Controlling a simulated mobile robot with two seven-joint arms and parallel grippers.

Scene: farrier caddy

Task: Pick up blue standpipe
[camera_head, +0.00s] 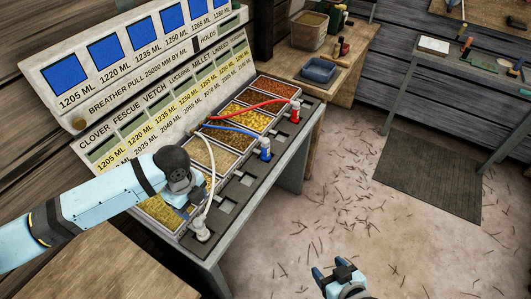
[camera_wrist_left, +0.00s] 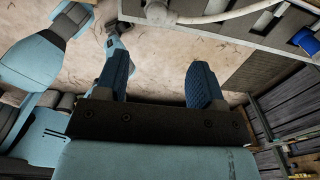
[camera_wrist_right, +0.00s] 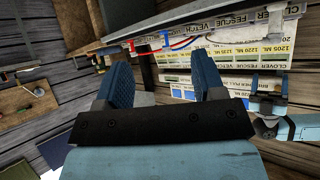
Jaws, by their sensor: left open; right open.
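The blue standpipe (camera_head: 265,150) stands upright in the front row of the seed stand, between the red and white ones, with a blue hose (camera_head: 233,130) running back from it. A blue part at the right edge of the left wrist view (camera_wrist_left: 307,41) looks like the same standpipe. My left gripper (camera_head: 197,200) is open and empty, close to the white hose and left of the blue standpipe; whether it touches the hose is unclear. My right gripper (camera_head: 336,274) is open and empty, low over the floor in front of the stand.
The red standpipe (camera_head: 295,112) and white standpipe (camera_head: 202,231) stand on either side, with red and white hoses. Seed bins and a sloped label board (camera_head: 150,95) lie behind. Open floor lies right.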

